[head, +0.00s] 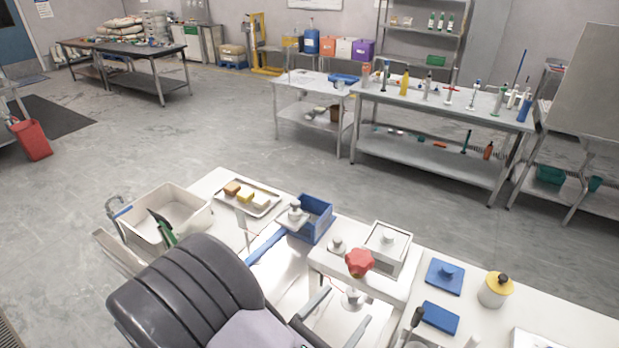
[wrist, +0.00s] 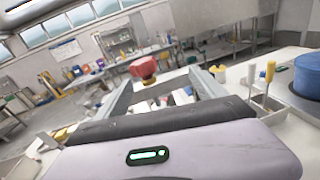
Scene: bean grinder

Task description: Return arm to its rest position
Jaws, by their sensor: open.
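My gripper (head: 349,304) is low in the head view, over the front of the white worktop, with its two grey fingers spread apart. In the wrist view my gripper (wrist: 160,83) has nothing between its fingers. A red lobed knob (head: 359,262) stands on a white unit just beyond the fingertips in the head view. In the wrist view the red knob (wrist: 144,70) shows between the fingers, farther off. My dark ribbed arm part covers some of the worktop's near edge.
A cream bin (head: 180,208), a food tray (head: 262,205) and a blue open box (head: 318,212) lie left of the unit. Blue blocks (head: 445,277) and a yellow-lidded jar (head: 495,290) stand right. Open floor (head: 235,135) lies beyond the worktop.

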